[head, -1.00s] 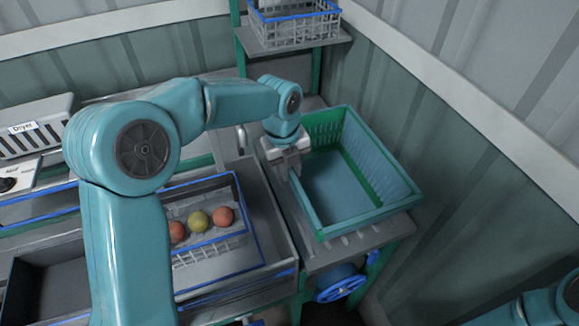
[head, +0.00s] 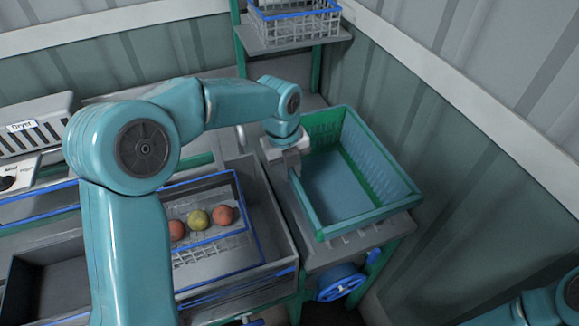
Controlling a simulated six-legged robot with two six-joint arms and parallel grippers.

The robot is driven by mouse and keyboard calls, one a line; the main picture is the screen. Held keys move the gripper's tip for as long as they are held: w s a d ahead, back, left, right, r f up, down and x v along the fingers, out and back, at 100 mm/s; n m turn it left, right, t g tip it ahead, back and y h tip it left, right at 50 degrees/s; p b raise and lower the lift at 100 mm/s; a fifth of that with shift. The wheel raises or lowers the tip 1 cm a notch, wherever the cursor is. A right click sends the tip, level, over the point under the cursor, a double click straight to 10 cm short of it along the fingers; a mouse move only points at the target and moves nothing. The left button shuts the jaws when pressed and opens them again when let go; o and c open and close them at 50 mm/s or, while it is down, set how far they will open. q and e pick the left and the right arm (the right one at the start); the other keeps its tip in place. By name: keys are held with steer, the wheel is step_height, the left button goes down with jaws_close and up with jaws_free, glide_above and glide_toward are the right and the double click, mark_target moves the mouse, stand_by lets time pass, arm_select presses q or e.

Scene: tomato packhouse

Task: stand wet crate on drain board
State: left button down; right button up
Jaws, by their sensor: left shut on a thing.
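A green crate (head: 345,213) with a blue-tinted inside stands upright, open side up, on the grey drain board (head: 372,236) at the right end of the bench. My left gripper (head: 294,165) is shut on the crate's left wall near its far left corner. The fingertips are partly hidden by the wall and the gripper body. The crate's underside is hidden, so I cannot see how fully it rests on the board. Only part of my right arm shows in the lower right corner; its gripper is out of view.
A wire basket (head: 205,247) with red and yellow-green tomatoes (head: 198,220) sits in the sink-like tray left of the board. A shelf (head: 290,42) with another wire basket stands behind. A corrugated wall (head: 470,170) closes off the right. A dryer (head: 35,125) stands far left.

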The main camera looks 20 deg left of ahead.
arm_select(q)
steer(key=shift+f, duration=0.15)
steer(key=c, duration=0.9)
jaws_free()
steer(key=shift+s, duration=0.1)
steer(key=c, duration=0.3)
step_height(320, 180, up, 7)
steer(key=p, duration=0.6)
